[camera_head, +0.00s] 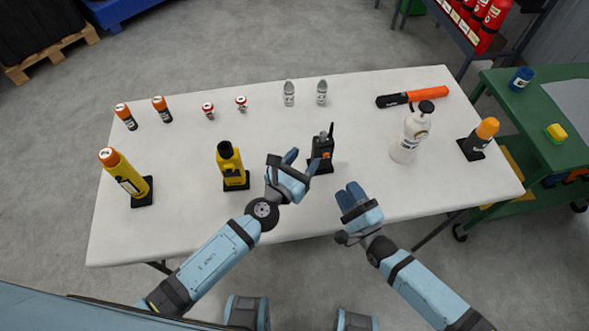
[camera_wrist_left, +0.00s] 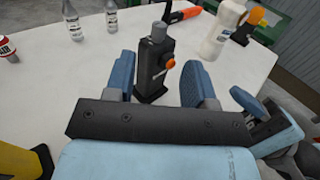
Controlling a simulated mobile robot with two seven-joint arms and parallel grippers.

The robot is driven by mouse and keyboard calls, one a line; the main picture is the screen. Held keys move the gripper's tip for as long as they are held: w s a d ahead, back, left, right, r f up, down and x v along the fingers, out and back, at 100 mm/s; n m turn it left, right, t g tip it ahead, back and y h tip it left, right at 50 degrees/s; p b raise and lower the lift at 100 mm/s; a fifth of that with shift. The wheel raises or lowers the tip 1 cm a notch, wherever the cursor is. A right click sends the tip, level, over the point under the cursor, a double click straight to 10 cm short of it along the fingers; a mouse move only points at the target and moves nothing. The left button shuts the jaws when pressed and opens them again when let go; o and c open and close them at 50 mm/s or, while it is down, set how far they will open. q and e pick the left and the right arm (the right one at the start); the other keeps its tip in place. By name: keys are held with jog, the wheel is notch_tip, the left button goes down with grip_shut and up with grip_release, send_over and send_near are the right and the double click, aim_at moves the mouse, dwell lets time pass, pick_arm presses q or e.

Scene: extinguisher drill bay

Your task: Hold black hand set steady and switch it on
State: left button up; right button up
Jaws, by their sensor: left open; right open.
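The black hand set (camera_head: 322,150) stands upright near the middle of the white table, with an antenna on top and an orange part on its side. In the left wrist view the hand set (camera_wrist_left: 153,62) shows ahead, in line with the gap between my left fingers. My left gripper (camera_head: 302,162) is open just left of the hand set; in its wrist view the left gripper (camera_wrist_left: 160,80) has the fingers apart and nothing clamped. My right gripper (camera_head: 350,194) is open and empty at the table's front edge, right of and nearer than the hand set.
On the white table (camera_head: 270,125), a yellow device (camera_head: 230,163) stands left of my left gripper. A white pump bottle (camera_head: 410,135) stands to the right, with an orange-topped container (camera_head: 480,138) beyond. A green cart (camera_head: 545,125) adjoins at right.

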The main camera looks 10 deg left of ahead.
aim_at(321, 137)
pick_arm(q)
jog(key=x, duration=1)
jog(key=shift+s, duration=0.1)
grip_shut()
pick_arm(e)
grip_shut()
pick_arm(q)
jog(key=shift+f, duration=0.1)
dwell(1.2)
